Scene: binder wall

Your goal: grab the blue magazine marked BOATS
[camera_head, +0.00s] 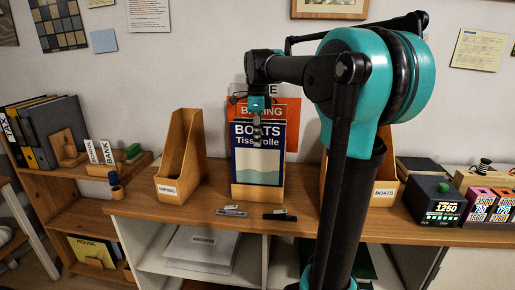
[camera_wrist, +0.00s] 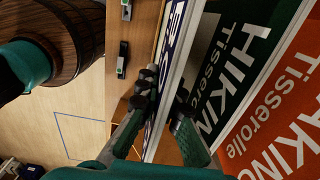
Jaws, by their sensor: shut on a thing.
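The blue magazine marked BOATS (camera_head: 258,165) stands upright at the front of a low wooden holder (camera_head: 257,192) on the shelf top. My gripper (camera_head: 257,135) reaches it from above and is shut on its upper part. In the wrist view the magazine (camera_wrist: 170,75) shows nearly edge-on between the fingers of my gripper (camera_wrist: 163,105). A dark HIKING magazine (camera_wrist: 222,65) and an orange BAKING magazine (camera_wrist: 280,120) stand behind it. In the head view the orange one (camera_head: 292,112) shows partly above and beside the blue one.
An empty wooden file labelled HIKING (camera_head: 182,165) stands to the left. A file labelled BOATS (camera_head: 384,192) stands to the right, partly hidden by my arm. Small clips (camera_head: 231,211) lie in front of the holder. Dark and coloured boxes (camera_head: 436,205) stand at far right.

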